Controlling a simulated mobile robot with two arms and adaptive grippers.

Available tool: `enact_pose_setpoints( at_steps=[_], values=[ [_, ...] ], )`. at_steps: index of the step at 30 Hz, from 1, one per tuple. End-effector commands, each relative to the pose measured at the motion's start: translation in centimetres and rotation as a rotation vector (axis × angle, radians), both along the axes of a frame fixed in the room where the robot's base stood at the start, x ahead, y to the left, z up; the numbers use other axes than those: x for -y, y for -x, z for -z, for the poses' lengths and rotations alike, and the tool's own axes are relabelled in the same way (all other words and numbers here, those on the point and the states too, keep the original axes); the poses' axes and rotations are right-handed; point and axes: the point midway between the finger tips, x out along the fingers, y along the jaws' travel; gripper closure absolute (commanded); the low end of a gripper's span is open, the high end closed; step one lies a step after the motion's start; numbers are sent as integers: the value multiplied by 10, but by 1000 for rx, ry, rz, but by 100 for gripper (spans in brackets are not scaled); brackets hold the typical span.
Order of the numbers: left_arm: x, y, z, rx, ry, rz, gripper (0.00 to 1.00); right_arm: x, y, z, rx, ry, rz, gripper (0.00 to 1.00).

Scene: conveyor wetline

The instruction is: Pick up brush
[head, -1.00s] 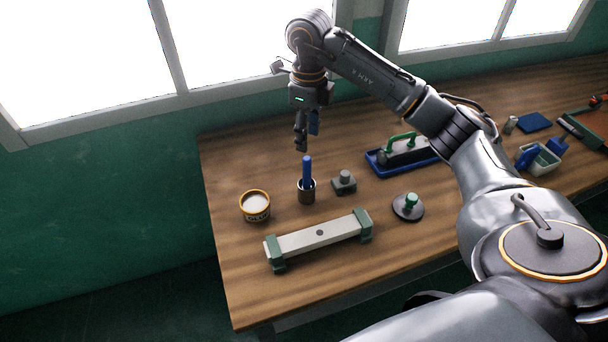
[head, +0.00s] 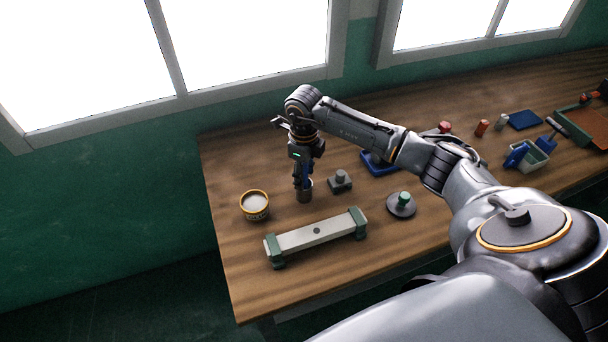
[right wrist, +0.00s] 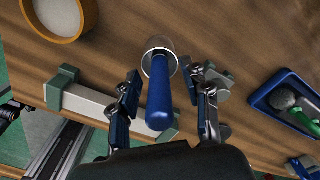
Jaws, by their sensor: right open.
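The brush shows as a blue handle (right wrist: 159,98) standing up out of a small round cup (right wrist: 158,50) in the right wrist view. In the head view the cup (head: 304,195) stands on the bench and the handle is mostly hidden by my right gripper (head: 303,180). My right gripper (right wrist: 165,105) is open, with one finger on each side of the handle. A gap shows between the handle and each finger. The brush's lower end is hidden inside the cup. My left gripper is not in view.
A yellow-rimmed tub (head: 255,205) stands left of the cup, and a small grey block with a knob (head: 341,180) close on its right. A long pale bar with green ends (head: 316,232) lies in front. A green-knobbed disc (head: 402,204) sits to the right.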

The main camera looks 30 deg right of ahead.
Motion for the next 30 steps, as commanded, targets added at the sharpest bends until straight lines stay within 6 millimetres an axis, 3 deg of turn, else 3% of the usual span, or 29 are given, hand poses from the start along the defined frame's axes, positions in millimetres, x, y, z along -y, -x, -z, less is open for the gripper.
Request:
enact_pose_setpoints(
  at_steps=[6,13,23,26,30],
  values=[
    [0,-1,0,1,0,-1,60,0,0,1,1,-1,0,53],
    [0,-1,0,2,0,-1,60,0,0,1,1,-1,0,100],
    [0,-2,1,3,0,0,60,0,-1,-1,2,0,0,100],
    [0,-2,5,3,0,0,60,0,-1,-9,5,-2,0,100],
    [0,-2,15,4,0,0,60,1,-2,-34,8,0,0,100]
  ],
)
